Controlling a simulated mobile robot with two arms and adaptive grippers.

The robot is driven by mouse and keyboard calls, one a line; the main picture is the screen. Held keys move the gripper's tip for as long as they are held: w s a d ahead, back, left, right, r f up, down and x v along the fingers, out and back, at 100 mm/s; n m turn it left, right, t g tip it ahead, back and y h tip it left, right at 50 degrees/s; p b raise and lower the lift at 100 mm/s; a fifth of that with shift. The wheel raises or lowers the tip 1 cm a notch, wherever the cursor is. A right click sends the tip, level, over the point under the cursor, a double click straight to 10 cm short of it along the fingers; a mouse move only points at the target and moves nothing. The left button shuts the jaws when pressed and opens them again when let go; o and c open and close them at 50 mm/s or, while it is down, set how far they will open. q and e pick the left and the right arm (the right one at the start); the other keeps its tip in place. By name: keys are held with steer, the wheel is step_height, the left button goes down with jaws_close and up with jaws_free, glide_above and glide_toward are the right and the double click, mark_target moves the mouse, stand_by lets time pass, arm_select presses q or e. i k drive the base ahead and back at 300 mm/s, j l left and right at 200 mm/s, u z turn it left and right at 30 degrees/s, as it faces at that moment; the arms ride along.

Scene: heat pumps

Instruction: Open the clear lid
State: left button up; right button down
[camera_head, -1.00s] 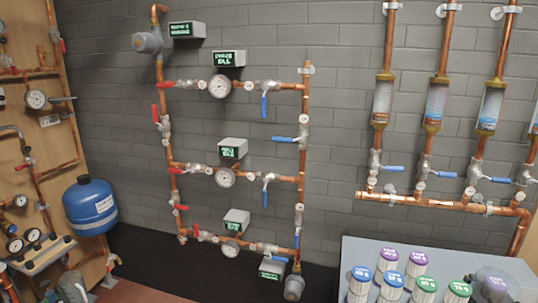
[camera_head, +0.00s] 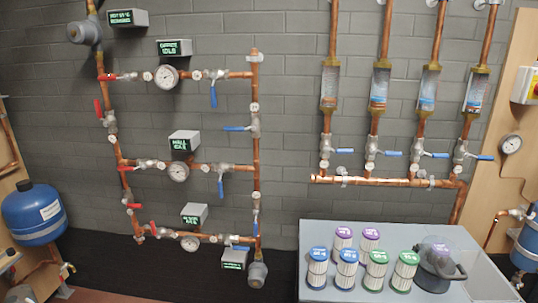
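A dark round container with a see-through domed lid (camera_head: 438,248) stands on the right part of a grey table (camera_head: 470,237). A dark curved handle or clamp (camera_head: 455,272) shows at its front right. The lid appears to sit down on the container, and a purple-topped item shows dimly through it. Neither of my grippers is in view.
Several white cartridges with blue (camera_head: 318,254), green (camera_head: 409,258) and purple (camera_head: 371,233) tops stand to the left of the container. Copper pipes with blue-handled valves (camera_head: 371,150) run along the wall behind the table. A blue tank (camera_head: 35,213) is at the far left.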

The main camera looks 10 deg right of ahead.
mark_target(447, 273)
steer(key=l+z, duration=0.1)
steer(key=z, duration=1.45)
